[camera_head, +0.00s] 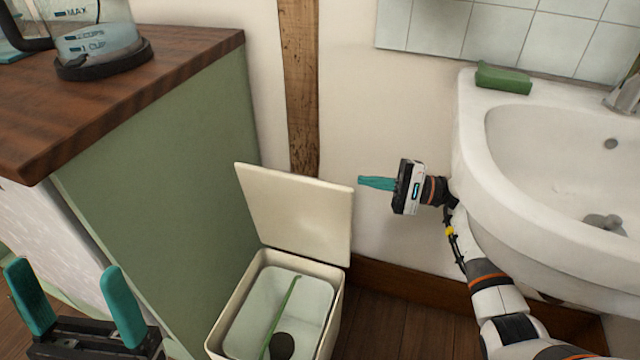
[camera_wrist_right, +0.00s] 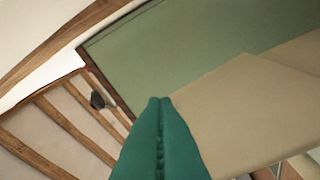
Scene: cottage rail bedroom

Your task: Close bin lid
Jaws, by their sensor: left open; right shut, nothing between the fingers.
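The bin (camera_head: 340,296) is a cream rectangular box on the floor between the green cabinet and the sink. Its cream lid (camera_head: 297,210) stands open, raised at the back and tilted, and also shows in the right wrist view (camera_wrist_right: 255,108). Inside the bin are a pale inner container, a green strip and a dark round thing. My right gripper (camera_head: 362,182) is shut and empty, to the right of the lid's upper edge with a gap in the head view. Its teal fingers fill the lower middle of the right wrist view (camera_wrist_right: 160,105). My left gripper (camera_head: 75,290) is open and empty at the lower left.
A green cabinet (camera_head: 165,170) with a wooden top (camera_head: 130,85) stands left of the bin, bearing a clear jug (camera_head: 90,30). A white sink (camera_head: 475,160) with a green soap bar (camera_head: 503,78) is at the right, above my right arm. A wooden post rises behind the lid.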

